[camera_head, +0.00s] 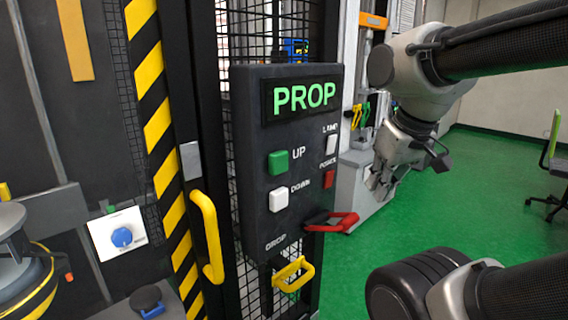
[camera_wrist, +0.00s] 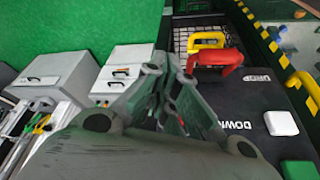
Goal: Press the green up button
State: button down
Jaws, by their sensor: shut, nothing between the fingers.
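The green up button (camera_head: 278,162) sits on a dark control panel (camera_head: 253,215), left of the white word UP. It also shows at the lower right edge of the wrist view (camera_wrist: 300,170), partly cut off. My gripper (camera_head: 379,188) is to the right of the panel in the head view, apart from it and pointing down. In the wrist view my gripper (camera_wrist: 168,82) has its fingers together with nothing between them. The white down button (camera_head: 278,198) is just below the green one. It also shows in the wrist view (camera_wrist: 281,122).
The panel carries a lit PROP display (camera_head: 305,96), a white lamp switch (camera_head: 331,145) and a red power switch (camera_head: 329,178). A red handle (camera_head: 346,222) and a yellow drop handle (camera_head: 293,274) stick out below. A yellow door handle (camera_head: 207,237) stands left.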

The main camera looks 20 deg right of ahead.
aim_at(278, 161)
jog(key=k+j+z, duration=0.15)
jog(key=k+j, duration=0.15)
jog(key=k+j+z, duration=0.15)
jog(key=k, duration=0.4)
jog(key=k+j+z, duration=0.1)
jog(key=k, duration=0.35)
jog(key=j, duration=0.1)
